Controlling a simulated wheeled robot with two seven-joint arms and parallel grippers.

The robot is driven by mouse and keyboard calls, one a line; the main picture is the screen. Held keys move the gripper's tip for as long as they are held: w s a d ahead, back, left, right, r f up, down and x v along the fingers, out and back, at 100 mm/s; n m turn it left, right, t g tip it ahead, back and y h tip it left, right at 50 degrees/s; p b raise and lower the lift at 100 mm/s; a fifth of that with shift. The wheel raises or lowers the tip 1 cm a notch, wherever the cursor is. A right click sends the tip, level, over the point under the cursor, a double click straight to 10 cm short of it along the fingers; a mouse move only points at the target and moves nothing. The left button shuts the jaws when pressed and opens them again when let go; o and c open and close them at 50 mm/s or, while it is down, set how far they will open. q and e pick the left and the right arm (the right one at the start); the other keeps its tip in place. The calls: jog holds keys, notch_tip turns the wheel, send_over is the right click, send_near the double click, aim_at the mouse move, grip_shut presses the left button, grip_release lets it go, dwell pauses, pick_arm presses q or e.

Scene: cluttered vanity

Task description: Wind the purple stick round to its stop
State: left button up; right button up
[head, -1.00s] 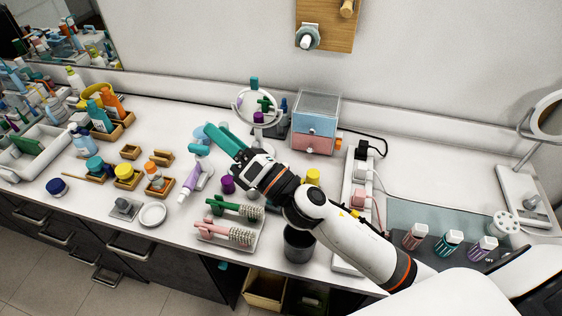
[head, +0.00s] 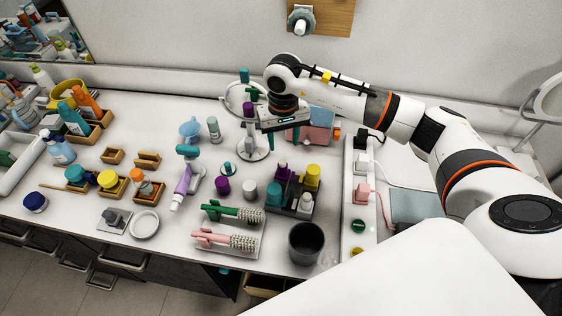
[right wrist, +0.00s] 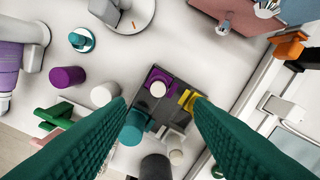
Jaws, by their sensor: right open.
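A dark rack (head: 291,211) stands mid-counter. It holds a purple piece (head: 282,173), with a pale round top in the right wrist view (right wrist: 158,80), beside teal, yellow and clear ones. A separate short purple cylinder (head: 222,187) stands left of the rack and also shows in the right wrist view (right wrist: 68,77). I cannot tell for certain which is the purple stick. My right gripper (right wrist: 159,100) is open and empty, pointing down; in its wrist view the purple piece lies between the fingers, apart from them. My left gripper is out of view.
A round mirror (head: 254,144) and a drawer box (head: 318,126) stand behind. A power strip (head: 355,195) with cords lies to the right. My arm covers the right side.

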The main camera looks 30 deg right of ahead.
aim_at(283, 162)
notch_tip(283, 162, down, 10)
jog(key=p, duration=0.4)
jog(key=shift+s+a, duration=0.1)
jog(key=shift+a, duration=0.05)
jog(key=shift+f, duration=0.6)
jog(key=c, duration=1)
jog(key=shift+b, duration=0.3)
jog(key=shift+m, duration=0.4)
